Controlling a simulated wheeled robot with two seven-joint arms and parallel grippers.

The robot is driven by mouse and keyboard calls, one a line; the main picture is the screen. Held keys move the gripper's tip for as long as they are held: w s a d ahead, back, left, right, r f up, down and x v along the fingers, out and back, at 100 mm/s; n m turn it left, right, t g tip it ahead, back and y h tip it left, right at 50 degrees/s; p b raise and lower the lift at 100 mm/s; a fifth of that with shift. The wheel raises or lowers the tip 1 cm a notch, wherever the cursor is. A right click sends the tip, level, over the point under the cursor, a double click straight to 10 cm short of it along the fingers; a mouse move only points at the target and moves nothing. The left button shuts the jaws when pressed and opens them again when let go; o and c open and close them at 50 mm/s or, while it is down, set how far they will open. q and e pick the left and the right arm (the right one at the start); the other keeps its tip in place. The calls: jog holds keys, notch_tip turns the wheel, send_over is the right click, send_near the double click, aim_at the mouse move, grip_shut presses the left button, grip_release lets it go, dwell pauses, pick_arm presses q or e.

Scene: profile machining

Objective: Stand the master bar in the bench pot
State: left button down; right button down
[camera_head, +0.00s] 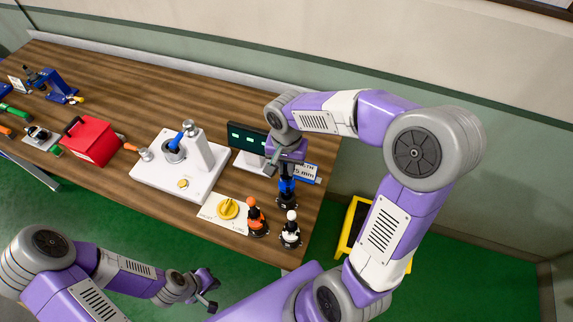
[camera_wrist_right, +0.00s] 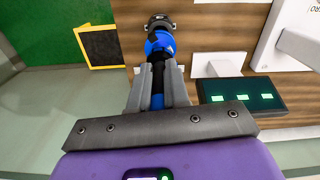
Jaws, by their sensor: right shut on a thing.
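My right gripper (camera_head: 287,158) is shut on the dark shaft of a bar with a blue body, which I take for the master bar (camera_head: 288,187). In the right wrist view the fingers (camera_wrist_right: 158,90) are around the shaft, with the blue part (camera_wrist_right: 160,43) beyond them. A dark ring (camera_wrist_right: 159,22) shows at the bar's far end, near the table's right end; I cannot tell if it is the bench pot or part of the bar, or whether the bar is seated. My left gripper (camera_head: 208,290) is open and empty at the table's front.
An orange-topped tool (camera_head: 254,212) and a white-topped tool (camera_head: 291,228) stand nearby on dark bases. A white device (camera_head: 150,178) holding a tilted blue piece, a screen (camera_head: 245,138) and a red box (camera_head: 92,143) stand left.

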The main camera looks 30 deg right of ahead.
aim_at(286, 174)
jog(key=shift+f+b, duration=2.65)
jog(key=shift+f, duration=0.4)
dwell(1.1)
dwell(0.5)
jog(key=c, duration=1)
grip_release()
jog(key=shift+c, duration=0.2)
notch_tip(286, 174, up, 8)
jog(key=shift+f+p, duration=0.2)
jog(key=shift+p, duration=0.25)
